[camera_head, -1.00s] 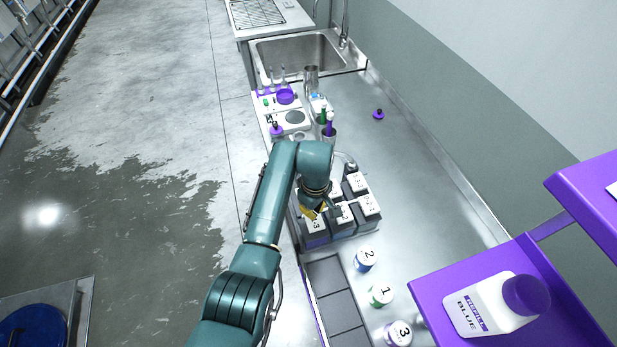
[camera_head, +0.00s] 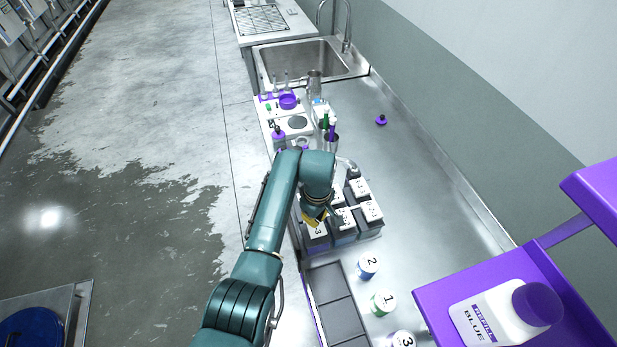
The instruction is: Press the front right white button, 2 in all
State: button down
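My gripper (camera_head: 317,217) is low over the front part of a group of dark boxes with white numbered tops, near the box marked 3 (camera_head: 316,231). Yellow shows at its end; the fingers are too small and covered to tell whether they are open or shut. The white tops (camera_head: 372,211) at the right of the group are in plain view. I cannot make out a separate white button; my arm hides part of the group. I cannot tell whether the gripper touches a top.
Numbered jars (camera_head: 367,267) stand in front, beside an empty dark tray (camera_head: 333,302). A purple shelf (camera_head: 440,310) with a white refill bottle (camera_head: 500,310) juts in at right. Behind are a white device (camera_head: 297,123), bottles and a sink (camera_head: 300,62). The right counter is mostly clear.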

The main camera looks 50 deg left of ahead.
jog(key=shift+f, duration=0.15)
dwell(0.4)
jog(key=shift+f+b, duration=1.95)
jog(key=shift+f, duration=0.45)
jog(key=shift+r+p, duration=1.3)
jog(key=shift+r, duration=0.05)
jog(key=shift+f, duration=0.1)
jog(key=shift+f+b, duration=1)
jog(key=shift+f, duration=0.15)
jog(key=shift+r, duration=0.1)
jog(key=shift+r+p, duration=2.2)
jog(key=shift+r, duration=0.1)
